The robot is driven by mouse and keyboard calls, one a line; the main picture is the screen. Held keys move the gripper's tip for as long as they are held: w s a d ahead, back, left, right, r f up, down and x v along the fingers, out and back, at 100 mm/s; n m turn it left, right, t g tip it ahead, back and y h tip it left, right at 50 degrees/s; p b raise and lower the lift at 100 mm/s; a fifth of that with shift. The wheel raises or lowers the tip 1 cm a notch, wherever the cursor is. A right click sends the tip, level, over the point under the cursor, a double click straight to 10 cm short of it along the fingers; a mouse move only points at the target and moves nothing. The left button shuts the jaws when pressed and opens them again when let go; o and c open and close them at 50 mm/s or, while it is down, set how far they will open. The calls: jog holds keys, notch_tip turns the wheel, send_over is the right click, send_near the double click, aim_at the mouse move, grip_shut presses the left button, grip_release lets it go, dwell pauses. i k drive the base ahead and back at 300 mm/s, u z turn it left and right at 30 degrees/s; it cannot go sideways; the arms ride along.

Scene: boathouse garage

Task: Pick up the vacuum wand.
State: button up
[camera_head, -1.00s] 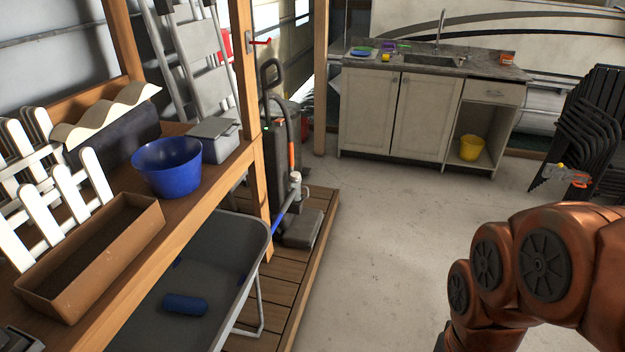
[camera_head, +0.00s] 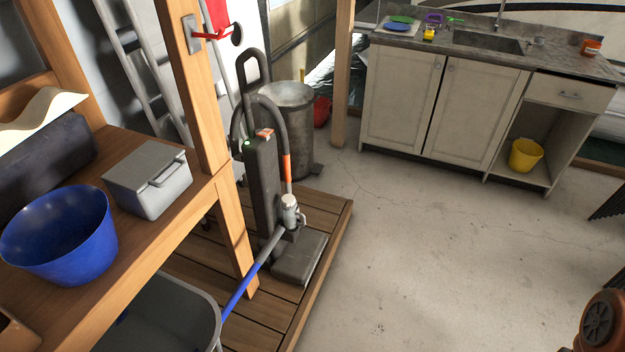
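A dark upright vacuum (camera_head: 262,190) stands on the wooden deck, with a flat floor head and a tall looped handle. A dark curved tube (camera_head: 275,112) arches along its right side and ends in an orange section (camera_head: 287,168); this looks like the vacuum wand, though I cannot tell exactly where wand and hose meet. A silver fitting with a grey and blue rod stands in front of the vacuum's lower part.
A wooden post (camera_head: 196,90) and shelf with a blue bowl (camera_head: 60,235) and grey box (camera_head: 148,180) stand left of the vacuum. A grey wheelbarrow tub (camera_head: 165,318) is below. A metal bin (camera_head: 290,125) stands behind. Concrete floor (camera_head: 400,240) right of the deck is clear.

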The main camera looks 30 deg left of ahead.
aim_at(286, 159)
jog(key=u, duration=0.4)
jog(key=i, duration=1.05)
jog(key=u, duration=1.55)
jog(key=i, duration=0.6)
jog(key=u, duration=0.6)
